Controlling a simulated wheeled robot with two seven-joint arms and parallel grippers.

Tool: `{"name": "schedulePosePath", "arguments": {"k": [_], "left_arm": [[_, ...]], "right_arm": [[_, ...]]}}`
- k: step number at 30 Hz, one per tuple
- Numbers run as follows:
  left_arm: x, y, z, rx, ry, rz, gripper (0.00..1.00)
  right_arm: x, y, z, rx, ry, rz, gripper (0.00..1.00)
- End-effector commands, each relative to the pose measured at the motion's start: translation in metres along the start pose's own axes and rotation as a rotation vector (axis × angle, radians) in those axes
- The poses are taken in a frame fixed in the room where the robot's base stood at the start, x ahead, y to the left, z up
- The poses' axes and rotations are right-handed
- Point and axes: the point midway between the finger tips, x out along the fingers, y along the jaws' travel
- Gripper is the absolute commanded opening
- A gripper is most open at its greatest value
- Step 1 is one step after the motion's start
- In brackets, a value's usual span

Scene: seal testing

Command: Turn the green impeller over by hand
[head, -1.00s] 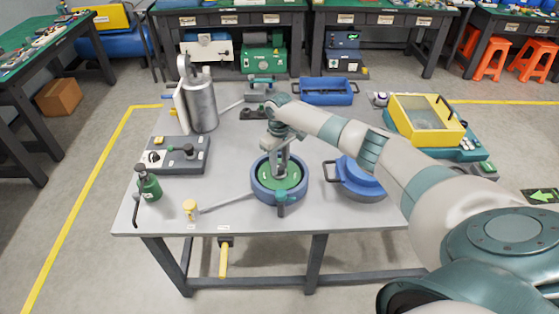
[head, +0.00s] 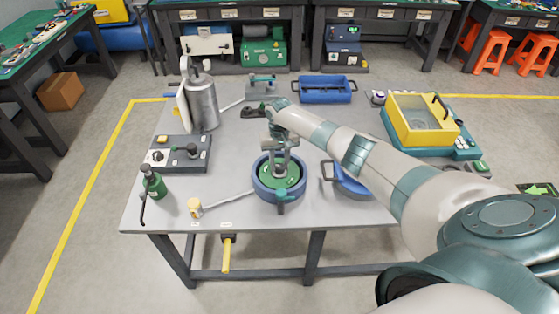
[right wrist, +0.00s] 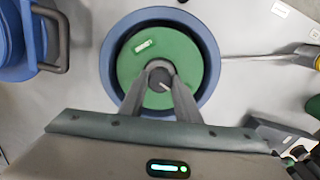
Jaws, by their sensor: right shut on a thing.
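The green impeller (head: 294,182) sits inside a round blue housing (head: 260,190) at the front middle of the table. In the right wrist view the impeller (right wrist: 193,62) is a green disc with a white mark near its upper left edge, ringed by the blue housing wall (right wrist: 112,38). My right gripper (head: 281,171) reaches down from above into the housing. Its fingertips (right wrist: 160,72) are closed on the grey hub at the impeller's middle. The fingers and palm hide the lower part of the disc. My left gripper is not in view.
A blue pot with a handle (head: 345,183) stands close right, partly behind my arm. A metal cylinder (head: 203,104), a grey control box (head: 170,160) and a green bottle (head: 156,186) stand left. A blue tray (head: 325,90) and yellow bin (head: 408,122) lie at the back and right.

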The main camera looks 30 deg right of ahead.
Motion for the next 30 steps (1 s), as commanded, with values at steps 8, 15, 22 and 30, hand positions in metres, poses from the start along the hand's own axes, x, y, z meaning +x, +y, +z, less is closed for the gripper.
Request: {"name": "schedulePosePath", "arguments": {"k": [8,15,22,30], "left_arm": [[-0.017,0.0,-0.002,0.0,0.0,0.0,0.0],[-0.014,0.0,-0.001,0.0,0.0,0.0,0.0],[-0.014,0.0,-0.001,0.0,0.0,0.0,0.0],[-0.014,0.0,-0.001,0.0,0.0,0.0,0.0]], "right_arm": [[-0.003,-0.001,-0.001,0.233,0.002,-0.002,0.1],[-0.001,0.0,-0.001,0.343,0.003,-0.002,0.1],[-0.001,0.0,-0.001,0.341,0.003,-0.001,0.44],[-0.001,0.0,-0.001,0.339,0.001,0.0,0.59]]}}
